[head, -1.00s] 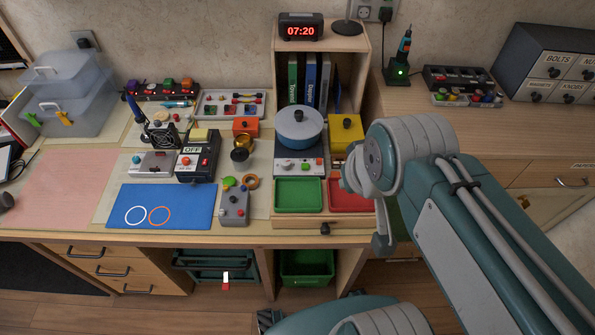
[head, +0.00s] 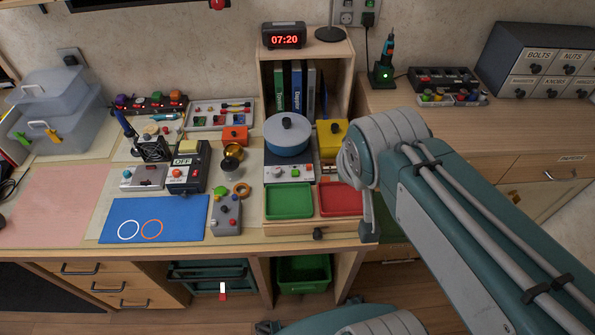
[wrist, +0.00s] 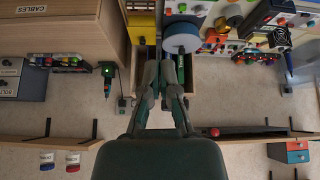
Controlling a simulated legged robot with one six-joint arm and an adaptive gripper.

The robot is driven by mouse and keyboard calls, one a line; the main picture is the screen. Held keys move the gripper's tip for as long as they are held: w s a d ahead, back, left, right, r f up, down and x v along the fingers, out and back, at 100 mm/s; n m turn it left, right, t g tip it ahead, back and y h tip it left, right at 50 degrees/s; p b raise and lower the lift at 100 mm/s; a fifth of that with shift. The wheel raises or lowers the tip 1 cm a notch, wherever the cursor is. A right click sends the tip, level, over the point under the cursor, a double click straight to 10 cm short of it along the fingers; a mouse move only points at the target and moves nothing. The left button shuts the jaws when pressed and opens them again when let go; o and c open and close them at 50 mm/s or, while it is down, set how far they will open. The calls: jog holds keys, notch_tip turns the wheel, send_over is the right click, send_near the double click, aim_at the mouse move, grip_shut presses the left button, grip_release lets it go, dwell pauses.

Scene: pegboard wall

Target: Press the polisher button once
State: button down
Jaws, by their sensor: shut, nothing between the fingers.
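A black device with an OFF display, a yellow pad-like top and a red button stands left of centre on the bench in the head view; I take this to be the polisher (head: 186,178). Its red button (head: 177,173) sits on the front face below the display. My gripper shows in the wrist view (wrist: 161,72), its fingers shut and empty, over the area near the blue pot (wrist: 181,36). In the head view the gripper is mostly hidden by my arm, well to the right of the polisher and apart from it.
The blue pot (head: 287,136) stands on a small stove between the polisher and my arm. A green tray (head: 289,202) and a red tray (head: 340,200) lie in front. A grey button box (head: 227,216) and a blue mat (head: 130,207) lie before the polisher.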

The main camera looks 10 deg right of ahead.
jog(key=w+d+f+m+t+h, duration=0.2)
jog(key=w+d, duration=0.1)
jog(key=w, duration=0.9)
jog(key=y, duration=0.6)
send_over(296, 173)
notch_tip(296, 173, down, 14)
jog(key=shift+a+f+m+y, duration=0.1)
jog(key=shift+f+m+y, duration=0.3)
jog(key=shift+m, duration=0.1)
jog(key=shift+f, duration=4.35)
jog(key=shift+f, duration=0.1)
jog(key=shift+f, duration=0.2)
